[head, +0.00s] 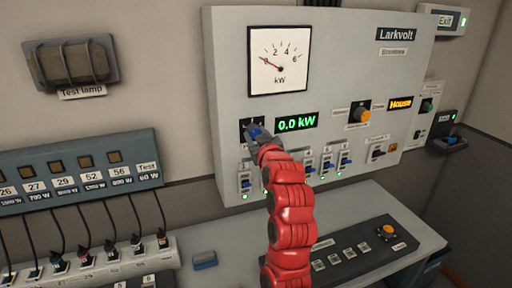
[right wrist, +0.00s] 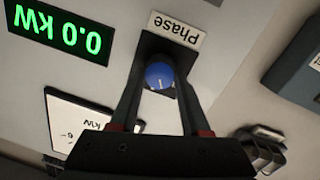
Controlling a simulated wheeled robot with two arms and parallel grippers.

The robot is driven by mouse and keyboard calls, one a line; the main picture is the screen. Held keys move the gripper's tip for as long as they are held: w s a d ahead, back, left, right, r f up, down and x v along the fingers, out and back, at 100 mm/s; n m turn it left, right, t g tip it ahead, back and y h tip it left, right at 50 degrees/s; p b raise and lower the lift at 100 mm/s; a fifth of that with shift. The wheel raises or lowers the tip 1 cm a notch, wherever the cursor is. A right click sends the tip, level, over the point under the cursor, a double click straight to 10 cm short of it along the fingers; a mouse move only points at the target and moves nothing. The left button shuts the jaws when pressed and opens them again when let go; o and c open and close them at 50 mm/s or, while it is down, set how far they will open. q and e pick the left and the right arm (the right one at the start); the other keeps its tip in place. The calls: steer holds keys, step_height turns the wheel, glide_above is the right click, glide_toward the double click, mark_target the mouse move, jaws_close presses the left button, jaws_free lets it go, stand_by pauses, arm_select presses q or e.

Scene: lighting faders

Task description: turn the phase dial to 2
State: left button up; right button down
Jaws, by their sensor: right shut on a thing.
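The phase dial (head: 256,132) is a small blue knob on a dark plate on the grey Larkvolt panel (head: 350,55). In the right wrist view the blue knob (right wrist: 159,75) sits beside the upside-down "Phase" label (right wrist: 177,29). Its short white mark points toward the bottom of that picture. My right gripper (head: 260,138) reaches the panel and is shut on the dial, with a dark finger on each side of it. The dial's position numbers are hidden or too small to read. My left gripper is not in view.
Right of the dial, a green display (head: 297,122) reads 0.0 kW. A kW meter (head: 279,60) above shows its needle near 0. Blue switches (head: 327,163) line the panel below. An orange knob (head: 363,115) sits further right. A grey desk console (head: 360,256) lies below.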

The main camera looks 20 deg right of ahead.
steer(key=m+b, duration=0.2)
steer(key=shift+d+f+m, duration=0.1)
steer(key=shift+m, duration=0.2)
steer(key=shift+m+y+b, duration=0.4)
steer(key=shift+m+b, duration=0.25)
steer(key=shift+m, duration=0.75)
steer(key=shift+r, duration=0.2)
steer(key=shift+c, duration=1.9)
jaws_free()
